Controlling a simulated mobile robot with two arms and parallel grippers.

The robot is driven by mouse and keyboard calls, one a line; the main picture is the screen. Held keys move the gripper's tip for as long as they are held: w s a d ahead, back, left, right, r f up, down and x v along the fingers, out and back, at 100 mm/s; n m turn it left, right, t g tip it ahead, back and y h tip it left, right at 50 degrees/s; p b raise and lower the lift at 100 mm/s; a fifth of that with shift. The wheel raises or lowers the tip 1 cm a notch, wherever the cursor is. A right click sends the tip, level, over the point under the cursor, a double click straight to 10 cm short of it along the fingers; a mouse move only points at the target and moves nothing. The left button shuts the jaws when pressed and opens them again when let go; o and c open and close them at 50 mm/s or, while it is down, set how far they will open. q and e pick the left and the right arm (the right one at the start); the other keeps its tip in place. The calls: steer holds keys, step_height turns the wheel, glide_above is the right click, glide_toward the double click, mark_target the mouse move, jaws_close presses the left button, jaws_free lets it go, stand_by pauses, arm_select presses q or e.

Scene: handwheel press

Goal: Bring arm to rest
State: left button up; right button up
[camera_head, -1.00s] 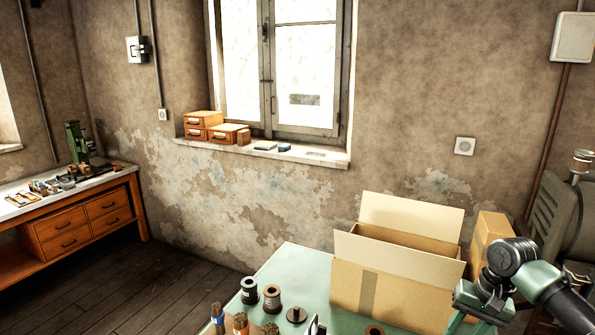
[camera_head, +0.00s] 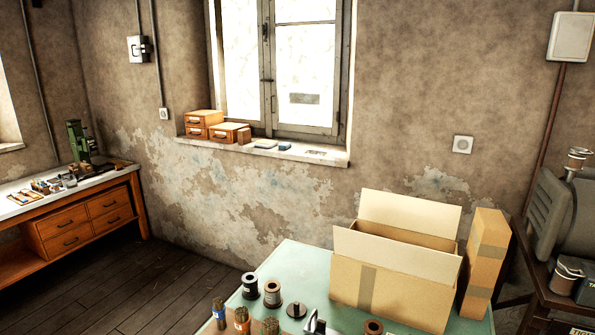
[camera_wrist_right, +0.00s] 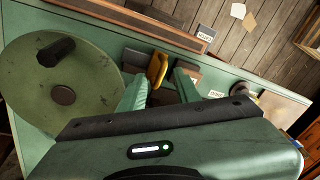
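My right gripper (camera_wrist_right: 161,78) shows in the right wrist view with its two green fingers apart, with no object seen held between them. A green round handwheel (camera_wrist_right: 88,112) with a dark knob handle (camera_wrist_right: 55,50) lies left of the fingers, apart from them as far as I can tell. A yellow piece (camera_wrist_right: 158,68) shows beyond the gap between the fingers; I cannot tell its distance from them. No arm of mine shows in the head view, and my left gripper is in neither view.
In the head view, an open cardboard box (camera_head: 388,285) and a narrower upright box (camera_head: 487,255) stand on the green table (camera_head: 290,262). Spools (camera_head: 272,293) and brushes (camera_head: 241,320) are at its front. A workbench (camera_head: 75,225) stands at the left, with clear floor between.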

steer(key=s+a+f+n+t, duration=0.1)
steer(key=s+a, duration=0.2)
steer(key=s, duration=0.2)
steer(key=s+a+f+n, duration=0.1)
steer(key=s+a, duration=0.2)
steer(key=s, duration=0.2)
steer(key=s+d+r+m+t+h, duration=0.15)
steer(key=s+d, duration=0.35)
steer(key=s, duration=0.5)
step_height(320, 180, down, 31)
steer(key=s+g+b, duration=0.2)
steer(key=b, duration=0.5)
steer(key=s+d+f+b, duration=0.1)
steer(key=s+f+b, duration=0.1)
steer(key=s+f, duration=0.6)
steer(key=s+d+f+b, duration=0.2)
steer(key=s+f, duration=0.6)
steer(key=f, duration=0.6)
steer(key=shift+s+f+n+g+b, duration=0.35)
steer(key=shift+s+n+b, duration=0.1)
steer(key=shift+b, duration=0.25)
